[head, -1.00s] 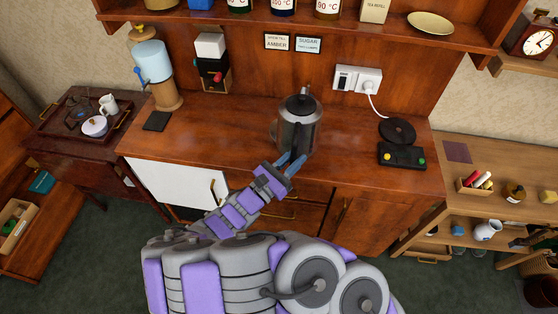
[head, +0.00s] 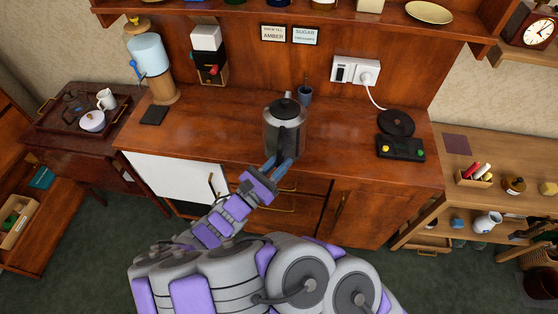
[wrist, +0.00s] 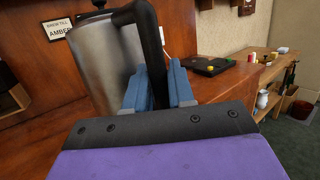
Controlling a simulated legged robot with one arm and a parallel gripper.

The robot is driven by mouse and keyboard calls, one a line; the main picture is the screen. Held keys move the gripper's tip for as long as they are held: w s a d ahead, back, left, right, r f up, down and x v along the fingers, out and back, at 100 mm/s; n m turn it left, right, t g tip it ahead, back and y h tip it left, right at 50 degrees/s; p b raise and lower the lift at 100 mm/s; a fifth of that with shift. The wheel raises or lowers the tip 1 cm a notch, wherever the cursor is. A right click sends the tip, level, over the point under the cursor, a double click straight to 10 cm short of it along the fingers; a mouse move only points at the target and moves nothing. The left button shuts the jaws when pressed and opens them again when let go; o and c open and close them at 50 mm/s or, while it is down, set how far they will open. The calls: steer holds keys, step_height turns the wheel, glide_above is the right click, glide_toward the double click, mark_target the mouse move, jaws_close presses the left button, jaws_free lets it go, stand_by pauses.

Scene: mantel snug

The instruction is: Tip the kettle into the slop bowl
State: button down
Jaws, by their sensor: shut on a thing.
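The steel kettle (head: 284,124) with a dark lid and black handle is near the front middle of the wooden counter. In the head view it looks upright; I cannot tell whether its base touches the counter. My gripper (head: 279,164) reaches it from the front. In the wrist view the blue fingers (wrist: 160,88) are shut on the black handle (wrist: 152,42), with the steel body (wrist: 110,60) just beyond. I cannot pick out a slop bowl for certain in these views.
A blue-grey cup (head: 305,94) stands behind the kettle. A round black plate (head: 396,123) and a black control box (head: 400,148) are at the right. A water dispenser (head: 147,60) stands at the left.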

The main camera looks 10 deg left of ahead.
mark_target(277, 152)
steer(key=r+p, duration=0.1)
steer(key=p, duration=0.1)
steer(key=r+n+p, duration=0.1)
steer(key=p, duration=0.1)
steer(key=r+g+y+p, duration=0.1)
steer(key=shift+s+a+r+p, duration=0.1)
steer(key=shift+s+r+p, duration=0.2)
steer(key=shift+p, duration=0.1)
steer(key=r+p, duration=0.1)
steer(key=p, duration=0.1)
steer(key=r+n+g+p, duration=0.1)
steer(key=p, duration=0.1)
steer(key=shift+a+y, duration=0.35)
steer(key=shift+y, duration=0.05)
steer(key=shift+d, duration=0.2)
steer(key=shift+r, duration=0.15)
